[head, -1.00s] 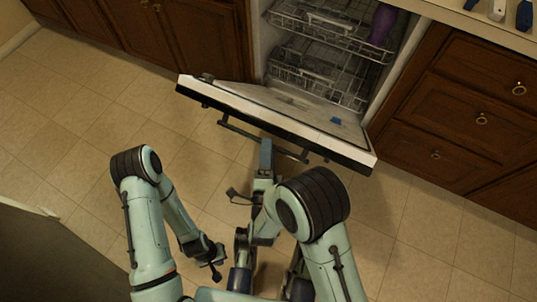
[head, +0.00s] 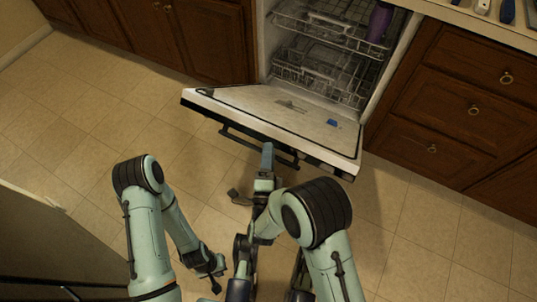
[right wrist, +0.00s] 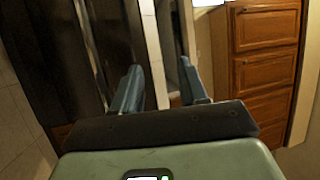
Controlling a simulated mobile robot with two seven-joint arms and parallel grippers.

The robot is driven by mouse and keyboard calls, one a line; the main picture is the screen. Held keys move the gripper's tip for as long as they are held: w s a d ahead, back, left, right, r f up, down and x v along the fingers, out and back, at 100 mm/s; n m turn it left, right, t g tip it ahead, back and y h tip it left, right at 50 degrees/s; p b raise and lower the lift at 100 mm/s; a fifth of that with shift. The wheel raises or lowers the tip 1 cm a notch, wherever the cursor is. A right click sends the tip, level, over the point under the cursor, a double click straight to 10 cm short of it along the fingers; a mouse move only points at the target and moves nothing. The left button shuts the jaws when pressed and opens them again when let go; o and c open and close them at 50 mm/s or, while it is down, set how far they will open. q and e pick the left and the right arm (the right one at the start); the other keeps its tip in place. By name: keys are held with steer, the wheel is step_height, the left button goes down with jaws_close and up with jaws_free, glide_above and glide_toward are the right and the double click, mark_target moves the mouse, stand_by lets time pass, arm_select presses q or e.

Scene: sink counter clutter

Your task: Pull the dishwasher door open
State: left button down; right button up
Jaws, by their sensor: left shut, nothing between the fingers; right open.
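The dishwasher door (head: 275,112) is partly open, tilted down toward me with its pale inner face showing. Its dark handle bar (head: 235,137) runs along the outer side below the top edge. My right gripper (head: 267,153) is at the handle, near its middle. In the right wrist view its two fingers (right wrist: 160,85) stand apart, with dark and light door parts beyond them; I cannot tell whether they touch the bar. My left gripper (head: 214,284) is shut and empty, low over the floor, away from the door.
Two wire racks (head: 318,75) sit inside the dishwasher, with a purple item (head: 379,22) in the upper one. Wooden drawers (head: 455,110) stand to the right and cabinets (head: 150,35) to the left. The tiled floor (head: 90,130) at left is clear.

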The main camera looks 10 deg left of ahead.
steer(key=s+d+f, duration=0.2)
steer(key=s+f, duration=0.8)
steer(key=shift+s+d+f, duration=0.3)
steer(key=shift+d+f, duration=0.05)
steer(key=shift+f, duration=0.05)
stand_by(1.2)
stand_by(0.4)
